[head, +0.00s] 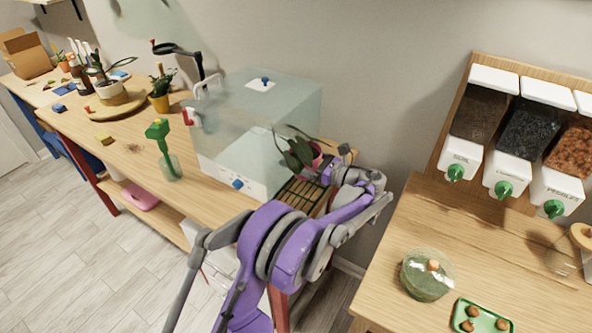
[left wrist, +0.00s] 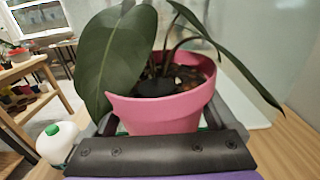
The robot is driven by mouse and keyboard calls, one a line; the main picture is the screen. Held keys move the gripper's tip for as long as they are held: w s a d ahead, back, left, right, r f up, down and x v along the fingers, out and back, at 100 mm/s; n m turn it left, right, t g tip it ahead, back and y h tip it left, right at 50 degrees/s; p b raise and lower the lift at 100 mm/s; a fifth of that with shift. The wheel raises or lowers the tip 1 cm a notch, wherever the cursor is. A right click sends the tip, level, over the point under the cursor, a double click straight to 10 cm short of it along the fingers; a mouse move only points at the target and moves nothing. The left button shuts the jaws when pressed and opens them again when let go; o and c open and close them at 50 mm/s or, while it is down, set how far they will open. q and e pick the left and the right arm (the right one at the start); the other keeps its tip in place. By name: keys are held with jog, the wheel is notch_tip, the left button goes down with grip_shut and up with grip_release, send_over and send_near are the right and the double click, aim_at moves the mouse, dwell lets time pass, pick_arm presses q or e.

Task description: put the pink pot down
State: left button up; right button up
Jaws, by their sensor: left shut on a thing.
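The pink pot (head: 317,154) holds a plant with broad dark green leaves. In the head view it is beside the right end of the clear box, above or at a dark slatted rack (head: 297,194). My left gripper (head: 327,165) is shut on the pot from the right. In the left wrist view the pink pot (left wrist: 165,108) looks upright and fills the middle, with dark soil inside. Its base is hidden behind the gripper, so I cannot tell whether it touches anything below. My right gripper is not in view.
The clear box (head: 245,125) with a white base stands close to the pot's left. Labelled dispensers (head: 520,130), a domed jar (head: 426,275) and a green tray (head: 482,318) are at the right.

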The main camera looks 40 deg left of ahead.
pick_arm(q)
notch_tip(320, 180, down, 2)
jog(key=shift+d+f, duration=0.1)
jog(key=shift+d, duration=0.05)
jog(key=f, duration=0.3)
jog(key=shift+a+f, duration=0.2)
jog(key=shift+f, duration=0.05)
jog(key=shift+f, duration=0.1)
jog(key=shift+f, duration=0.15)
jog(key=o, duration=1.4)
